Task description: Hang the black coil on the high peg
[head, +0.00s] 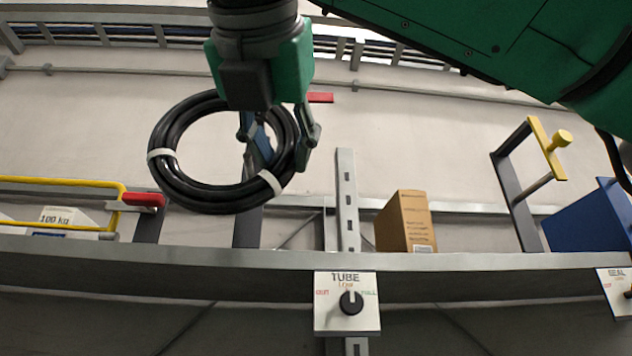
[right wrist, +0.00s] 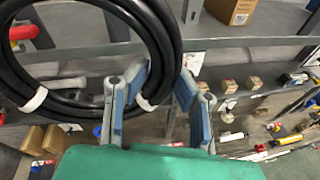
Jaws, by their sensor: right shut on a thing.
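The black coil (head: 176,190) is a thick ring with white tape bands, in the middle left of the head view. My right gripper (head: 284,155) is shut on the coil's right side and holds it up in the air above the shelf. In the right wrist view the coil (right wrist: 172,35) passes between the fingers of the gripper (right wrist: 160,80), and most of the ring lies to the left. A red tip (head: 320,97), perhaps the high peg's end, shows just right of the gripper; the rest is hidden. A lower red-tipped peg (head: 143,199) is at left. My left gripper is not seen.
A grey shelf edge (head: 230,258) runs across below the coil. A cardboard box (head: 405,222), a yellow-handled bracket (head: 548,148) and a blue bin (head: 592,220) stand to the right. A TUBE switch panel (head: 334,318) is on the front. A yellow rail (head: 60,181) is at left.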

